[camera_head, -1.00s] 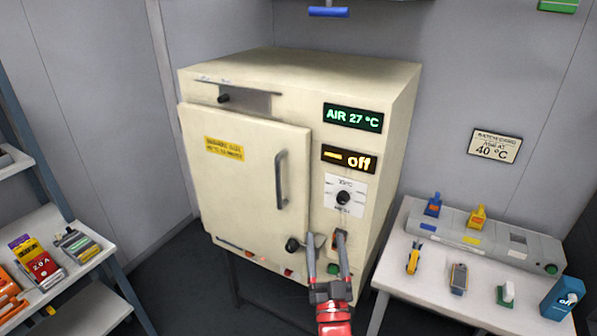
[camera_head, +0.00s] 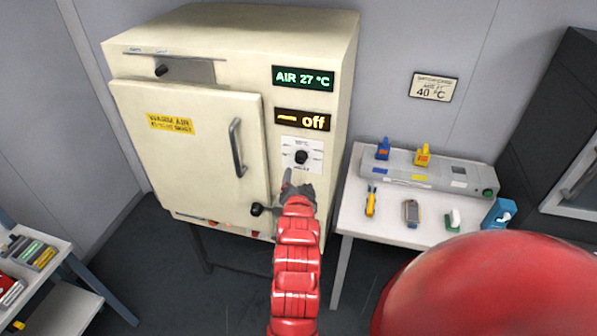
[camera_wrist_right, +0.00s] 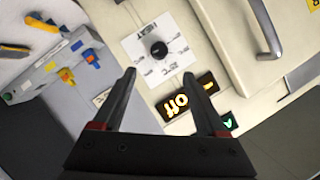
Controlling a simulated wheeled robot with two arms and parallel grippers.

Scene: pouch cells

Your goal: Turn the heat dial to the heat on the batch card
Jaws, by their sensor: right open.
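The heat dial is a black knob (camera_head: 301,157) on a white plate (camera_head: 315,145) on the cream oven's front, below the amber "off" display (camera_head: 302,120). In the right wrist view the knob (camera_wrist_right: 159,48) lies beyond the fingertips, apart from them. My right gripper (camera_wrist_right: 168,78) is open and empty, facing the oven front. In the head view the right gripper (camera_head: 297,178) is just below the dial plate, partly hidden by its own red arm. The batch card (camera_head: 433,87) on the back wall reads 40 °C. My left gripper is not in view.
The oven door (camera_head: 190,150) with its handle (camera_head: 237,148) is shut. A green display (camera_head: 303,78) reads AIR 27 °C. A white table (camera_head: 385,229) with a grey panel and small tools stands right.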

